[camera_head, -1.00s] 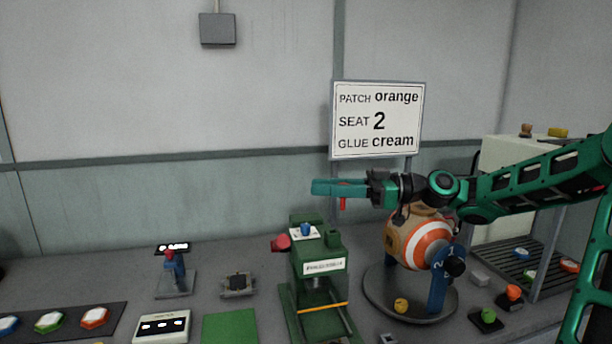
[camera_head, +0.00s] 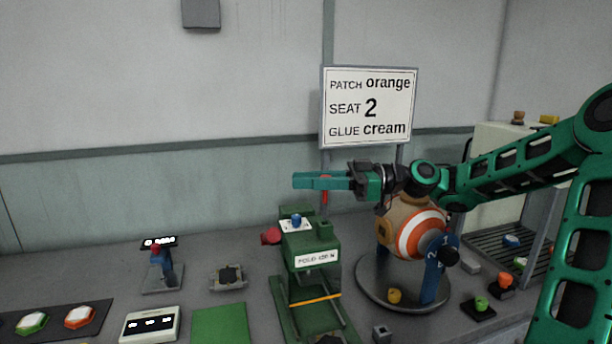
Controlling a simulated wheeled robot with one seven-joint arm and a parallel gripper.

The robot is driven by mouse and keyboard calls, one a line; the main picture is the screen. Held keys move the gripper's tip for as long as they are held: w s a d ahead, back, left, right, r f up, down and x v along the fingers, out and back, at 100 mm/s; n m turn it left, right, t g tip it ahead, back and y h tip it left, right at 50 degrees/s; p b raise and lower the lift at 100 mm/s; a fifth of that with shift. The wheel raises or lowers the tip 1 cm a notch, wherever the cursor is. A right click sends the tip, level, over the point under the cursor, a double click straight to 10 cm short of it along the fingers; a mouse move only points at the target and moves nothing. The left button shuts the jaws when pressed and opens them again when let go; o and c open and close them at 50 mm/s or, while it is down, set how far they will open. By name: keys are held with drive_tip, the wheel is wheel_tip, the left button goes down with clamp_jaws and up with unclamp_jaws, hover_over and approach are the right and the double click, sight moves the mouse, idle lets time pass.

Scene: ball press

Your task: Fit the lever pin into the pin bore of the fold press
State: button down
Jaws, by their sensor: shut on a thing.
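My gripper (camera_head: 308,181) is in the air above the fold press, its teal jaws pointing left. It is shut on a small red pin (camera_head: 324,198), which hangs upright below the jaws; I take this as the lever pin. The green fold press (camera_head: 318,278) stands below, with a white label on its front. On its top are a blue knob on a white plate (camera_head: 296,221) and a raised green block (camera_head: 325,229). A red knob (camera_head: 271,236) sticks out at its left. The pin's lower end is apart from the press. I cannot make out the pin bore.
A striped ball (camera_head: 420,233) sits in a blue stand on a round base (camera_head: 385,300), close right of the press. A sign (camera_head: 368,107) stands behind my gripper. A blue-and-red lever device (camera_head: 162,265) and a grey fixture (camera_head: 229,277) are left. The air left of my gripper is clear.

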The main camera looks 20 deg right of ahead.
drive_tip(key=shift+f, duration=1.85)
drive_tip(key=shift+s, duration=0.15)
drive_tip(key=shift+f, duration=1.95)
idle(0.4)
drive_tip(key=shift+s+f, duration=0.2)
drive_tip(key=shift+f, duration=0.3)
drive_tip(key=shift+w+r, duration=0.1)
drive_tip(key=shift+r, duration=0.15)
drive_tip(key=shift+w+d+r, duration=0.1)
drive_tip(key=shift+w+r, duration=0.05)
drive_tip(key=shift+r, duration=1.55)
idle(1.2)
